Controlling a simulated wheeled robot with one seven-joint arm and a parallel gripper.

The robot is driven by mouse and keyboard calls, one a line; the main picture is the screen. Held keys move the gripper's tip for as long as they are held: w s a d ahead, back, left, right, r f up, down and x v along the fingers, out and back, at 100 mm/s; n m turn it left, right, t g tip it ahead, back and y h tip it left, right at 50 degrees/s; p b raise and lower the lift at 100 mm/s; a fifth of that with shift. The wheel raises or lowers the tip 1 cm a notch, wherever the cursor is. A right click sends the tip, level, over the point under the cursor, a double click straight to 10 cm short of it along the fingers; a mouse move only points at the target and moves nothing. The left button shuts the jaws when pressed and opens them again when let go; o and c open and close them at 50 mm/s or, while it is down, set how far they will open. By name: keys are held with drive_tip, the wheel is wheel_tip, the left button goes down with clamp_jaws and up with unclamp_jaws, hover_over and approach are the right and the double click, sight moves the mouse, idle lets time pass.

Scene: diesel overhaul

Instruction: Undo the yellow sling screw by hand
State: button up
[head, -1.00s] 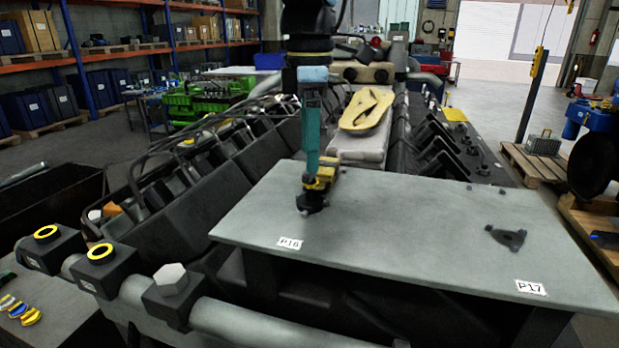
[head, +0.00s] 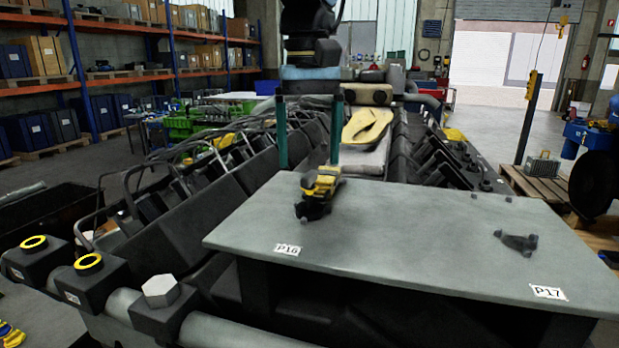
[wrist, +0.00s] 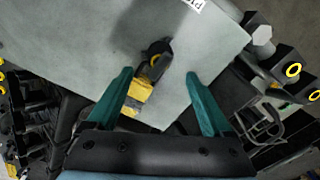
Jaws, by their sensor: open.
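A small yellow and black fitting (head: 318,187), which looks like the yellow sling screw, sits on the grey plate (head: 400,225) behind the P16 label. It has a dark round foot and a yellow upper part. My gripper (head: 308,164) is above it with two teal fingers spread apart, pointing down, with nothing held. In the wrist view the fitting (wrist: 140,90) lies between the spread fingers (wrist: 159,73), its dark round end beyond the fingertips. I cannot tell whether its thread is engaged.
A dark flat fitting (head: 517,242) lies on the plate's right side near the P17 label (head: 548,292). A pipe with yellow-ringed blocks (head: 88,262) and a hex-headed block (head: 160,290) runs at the front left. A yellow-topped pad (head: 367,127) lies behind the plate. The plate's middle is clear.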

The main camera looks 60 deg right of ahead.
sight(310, 174)
drive_tip(key=m+p, duration=0.2)
drive_tip(key=m, duration=0.4)
drive_tip(key=shift+r, duration=0.2)
wheel_tip(310, 174, down, 6)
drive_tip(key=b, duration=0.3)
drive_tip(key=shift+r, duration=0.25)
drive_tip(key=shift+c, duration=0.2)
clamp_jaws()
idle(0.5)
